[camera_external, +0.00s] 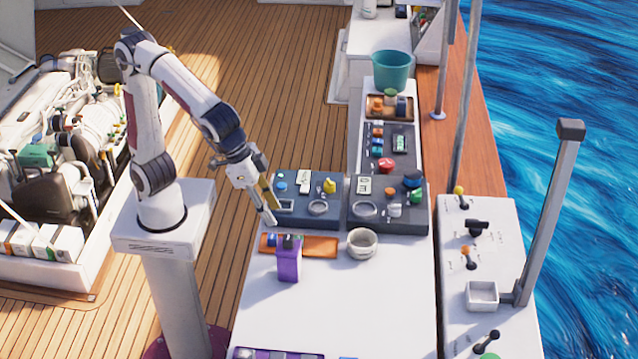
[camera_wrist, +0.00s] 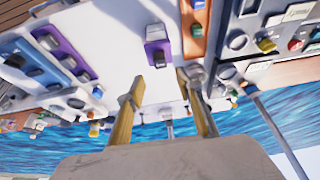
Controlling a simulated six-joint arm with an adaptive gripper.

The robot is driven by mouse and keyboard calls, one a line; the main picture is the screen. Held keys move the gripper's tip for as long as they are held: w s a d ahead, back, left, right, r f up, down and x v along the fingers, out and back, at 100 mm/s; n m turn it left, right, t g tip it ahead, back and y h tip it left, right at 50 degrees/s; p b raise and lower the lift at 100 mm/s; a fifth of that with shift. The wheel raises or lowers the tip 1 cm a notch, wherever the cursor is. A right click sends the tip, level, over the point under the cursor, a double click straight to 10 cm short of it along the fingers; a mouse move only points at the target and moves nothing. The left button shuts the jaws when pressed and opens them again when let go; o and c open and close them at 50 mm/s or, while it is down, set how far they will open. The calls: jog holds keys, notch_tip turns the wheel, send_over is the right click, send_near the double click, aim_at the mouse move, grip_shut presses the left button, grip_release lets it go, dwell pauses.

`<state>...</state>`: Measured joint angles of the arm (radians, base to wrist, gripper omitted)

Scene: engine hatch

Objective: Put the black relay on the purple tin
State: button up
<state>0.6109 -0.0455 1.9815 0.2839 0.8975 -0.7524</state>
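The purple tin (camera_external: 289,264) stands upright on the white worktop, in front of the orange tray. It also shows in the wrist view (camera_wrist: 157,52), beyond my fingers. A small black block, apparently the black relay (camera_external: 291,242), is at the top of the tin. In the wrist view a dark block (camera_wrist: 154,31) sits within the purple outline; whether it rests flat is too small to tell. My gripper (camera_external: 268,208) is above and left of the tin, apart from it. In the wrist view its two fingers (camera_wrist: 165,95) are spread, with nothing between them.
The orange tray (camera_external: 322,247) lies behind the tin with small parts at its left end. A white round bowl (camera_external: 362,243) stands to the right. Dark instrument panels (camera_external: 312,222) lie behind. The worktop in front (camera_external: 340,310) is mostly clear, with a purple tray (camera_external: 275,354) at its front edge.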

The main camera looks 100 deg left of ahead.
jog(key=shift+v, duration=1.2)
jog(key=s+a+f, duration=0.1)
jog(key=s+a, duration=0.6)
jog(key=a, duration=0.3)
jog(key=s+a+f+t, duration=0.1)
jog(key=s+a+f, duration=0.1)
jog(key=s+a, duration=0.6)
jog(key=shift+s+a, duration=0.25)
jog(key=shift+a, duration=0.75)
